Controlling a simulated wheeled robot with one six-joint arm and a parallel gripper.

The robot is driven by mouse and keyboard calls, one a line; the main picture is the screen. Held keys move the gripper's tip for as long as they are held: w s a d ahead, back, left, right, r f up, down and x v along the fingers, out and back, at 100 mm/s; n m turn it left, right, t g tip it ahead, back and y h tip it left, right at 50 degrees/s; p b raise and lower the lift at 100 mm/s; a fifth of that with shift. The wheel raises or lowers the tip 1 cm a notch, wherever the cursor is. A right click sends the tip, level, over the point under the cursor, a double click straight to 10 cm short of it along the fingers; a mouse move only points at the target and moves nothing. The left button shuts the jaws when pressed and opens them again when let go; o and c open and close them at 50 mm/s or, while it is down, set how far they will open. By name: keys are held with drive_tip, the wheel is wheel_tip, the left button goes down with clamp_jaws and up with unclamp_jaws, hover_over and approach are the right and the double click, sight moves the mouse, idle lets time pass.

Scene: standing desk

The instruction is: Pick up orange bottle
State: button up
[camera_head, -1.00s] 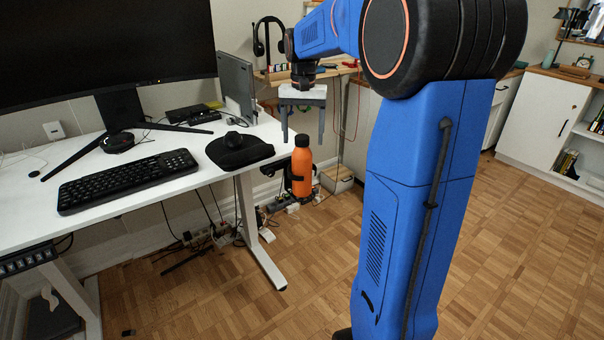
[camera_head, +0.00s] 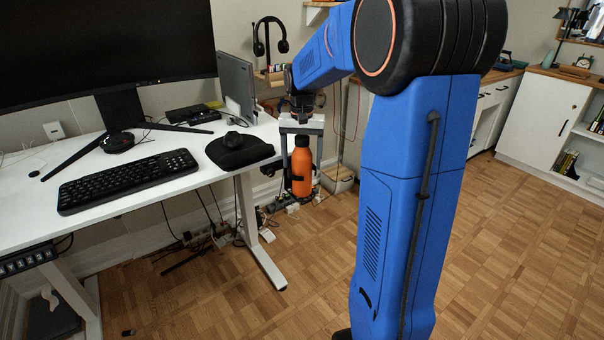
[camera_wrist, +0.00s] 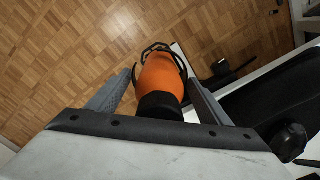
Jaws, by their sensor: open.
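The orange bottle (camera_head: 302,174) with a black cap stands upright in a black holder at the right end of the white desk, just beyond its edge. My gripper (camera_head: 302,172) points down over it, with one finger on each side of the bottle's upper part. In the wrist view the orange bottle (camera_wrist: 161,75) lies between the two grey fingers of my gripper (camera_wrist: 163,78), cap nearest the camera. The fingers are open, and a gap shows on the left side. Whether the right finger touches the bottle is hard to tell.
The white desk (camera_head: 40,215) carries a keyboard (camera_head: 125,180), a mouse on a black pad (camera_head: 238,152) and a monitor (camera_head: 105,45). A headset (camera_head: 270,36) hangs behind. Cables and a power strip lie below the desk. The wood floor (camera_head: 210,300) in front is clear.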

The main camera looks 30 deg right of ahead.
drive_tip(key=shift+c, duration=0.3)
clamp_jaws()
